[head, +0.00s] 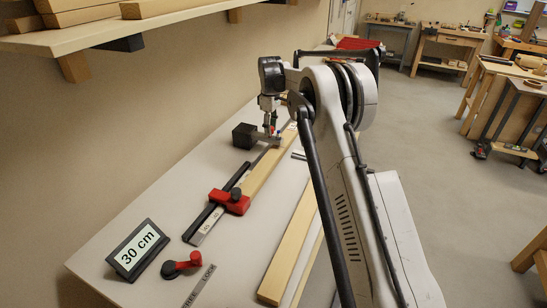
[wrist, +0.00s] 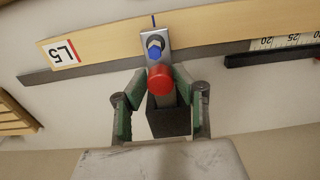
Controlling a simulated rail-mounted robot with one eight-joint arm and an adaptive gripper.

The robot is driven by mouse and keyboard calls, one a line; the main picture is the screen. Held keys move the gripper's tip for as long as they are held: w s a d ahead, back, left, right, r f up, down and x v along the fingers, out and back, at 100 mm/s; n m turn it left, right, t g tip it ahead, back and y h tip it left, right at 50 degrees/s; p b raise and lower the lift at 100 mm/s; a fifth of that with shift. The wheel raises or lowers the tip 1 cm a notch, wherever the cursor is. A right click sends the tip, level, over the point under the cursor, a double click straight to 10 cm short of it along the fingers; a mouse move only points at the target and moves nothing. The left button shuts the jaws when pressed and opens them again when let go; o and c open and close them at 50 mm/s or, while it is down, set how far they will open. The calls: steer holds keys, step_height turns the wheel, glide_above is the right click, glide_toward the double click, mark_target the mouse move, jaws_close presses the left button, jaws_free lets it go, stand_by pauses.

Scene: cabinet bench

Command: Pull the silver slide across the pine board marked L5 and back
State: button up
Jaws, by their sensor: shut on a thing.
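The pine board marked L5 (wrist: 105,48) runs across the upper part of the wrist view; it also shows in the head view (head: 266,172), lying lengthwise on the bench. The silver slide (wrist: 155,38) lies over the board, with a blue part on top and a red knob (wrist: 160,78) at its near end. In the head view the slide is small and partly hidden by my arm. My gripper (wrist: 161,84) is shut on the slide at its red knob end, one finger on each side. The exact contact is hard to see.
A black block (head: 244,136) stands left of my gripper. A red stop (head: 229,201) sits on the ruler strip nearer the front. A "30 cm" display (head: 138,250) and a red-handled lever (head: 181,265) are at the front. Another pine board (head: 288,252) lies to the right.

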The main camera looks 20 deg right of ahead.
steer(key=shift+w+a+p, duration=0.3)
steer(key=shift+w+a, duration=1.05)
steer(key=shift+a, duration=0.2)
steer(key=o, duration=0.9)
steer(key=shift+r+p, duration=1.9)
steer(key=shift+r, duration=2.6)
